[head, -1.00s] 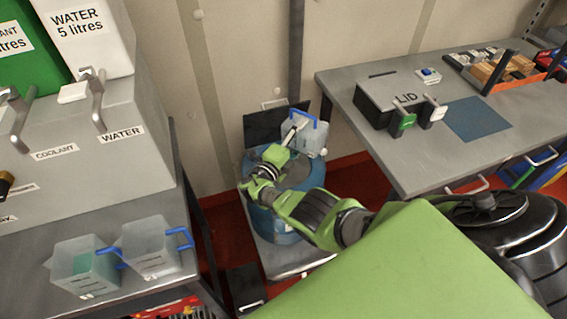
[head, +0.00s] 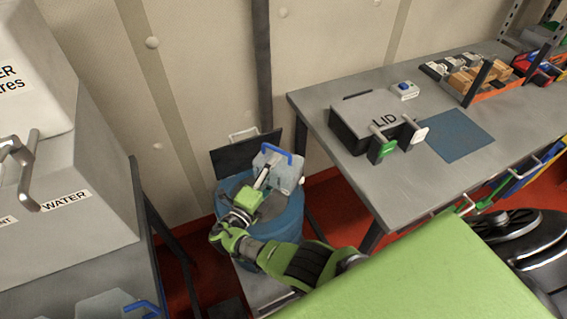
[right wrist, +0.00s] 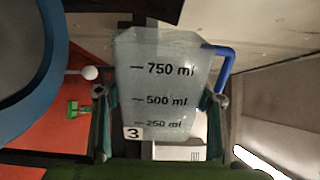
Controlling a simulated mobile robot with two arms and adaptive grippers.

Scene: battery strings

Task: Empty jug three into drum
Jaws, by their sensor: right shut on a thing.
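Jug three is a translucent, pale jug (head: 288,178) with a blue handle, at the back right of the drum's top in the head view. In the right wrist view the jug (right wrist: 165,85) shows a "3" label and marks up to 750 ml. Its fill level cannot be told. My right gripper (head: 266,178) is shut on it, with a finger on each side in the wrist view (right wrist: 158,118). The blue drum (head: 290,225) stands below, partly hidden by my right arm. Its curved blue rim (right wrist: 60,62) shows at the wrist view's left. My left gripper is not in view.
A dark upright panel (head: 232,160) stands behind the drum. A grey table (head: 350,185) with a LID box (head: 365,125) stands to the right. The WATER dispenser (head: 105,180) is at left, with another jug (head: 105,305) cut off below.

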